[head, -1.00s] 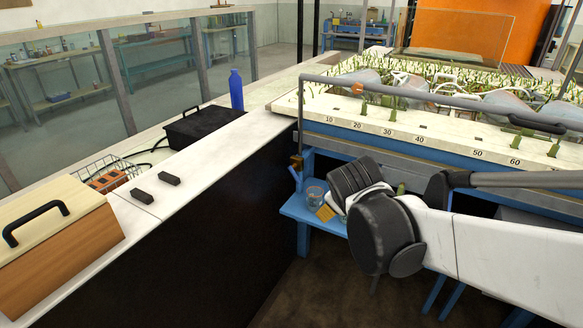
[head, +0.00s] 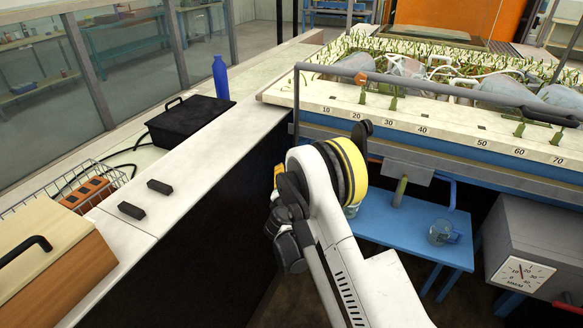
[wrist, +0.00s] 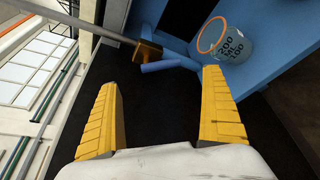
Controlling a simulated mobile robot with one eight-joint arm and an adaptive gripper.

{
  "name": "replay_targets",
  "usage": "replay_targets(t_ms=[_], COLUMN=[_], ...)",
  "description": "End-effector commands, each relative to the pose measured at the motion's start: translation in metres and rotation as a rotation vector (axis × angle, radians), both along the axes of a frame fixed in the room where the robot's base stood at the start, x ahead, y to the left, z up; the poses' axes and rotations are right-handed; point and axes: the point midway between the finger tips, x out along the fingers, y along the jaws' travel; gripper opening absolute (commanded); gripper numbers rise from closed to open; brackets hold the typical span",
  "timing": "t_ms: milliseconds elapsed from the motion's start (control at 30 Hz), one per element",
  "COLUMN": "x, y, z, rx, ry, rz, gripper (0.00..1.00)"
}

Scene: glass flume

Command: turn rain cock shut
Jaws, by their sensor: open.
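The rain cock (wrist: 149,51) shows in the wrist view as a brass-coloured body at the end of a thin grey pipe, with a blue lever (wrist: 168,66) beside it. It lies beyond and between the fingertips of my gripper (wrist: 161,80). The yellow ribbed fingers are wide apart, with nothing between them, and do not visibly touch the lever. Whether the lever is open or shut I cannot tell. In the head view my arm hides the cock and most of my gripper; only a yellow sliver shows at the arm's left edge.
A graduated beaker (wrist: 228,42) with an orange rim stands near the cock on the blue shelf (head: 385,235). The white-topped counter wall (head: 215,150) is left of my arm; the planted flume (head: 420,125) lies behind.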

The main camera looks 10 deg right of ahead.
Motion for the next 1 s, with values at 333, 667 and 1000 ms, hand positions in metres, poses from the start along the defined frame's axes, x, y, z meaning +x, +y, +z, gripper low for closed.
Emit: replay_targets(t_ms=[333, 667, 1000], x=[0.049, 0.095, 0.100], y=[-0.016, -0.030, -0.031], z=[-0.017, -0.026, -0.025], rx=[-0.005, -0.003, -0.003], ry=[0.000, 0.000, -0.001], rz=[0.000, 0.000, 0.002], gripper=[0.95, 0.95, 0.95])
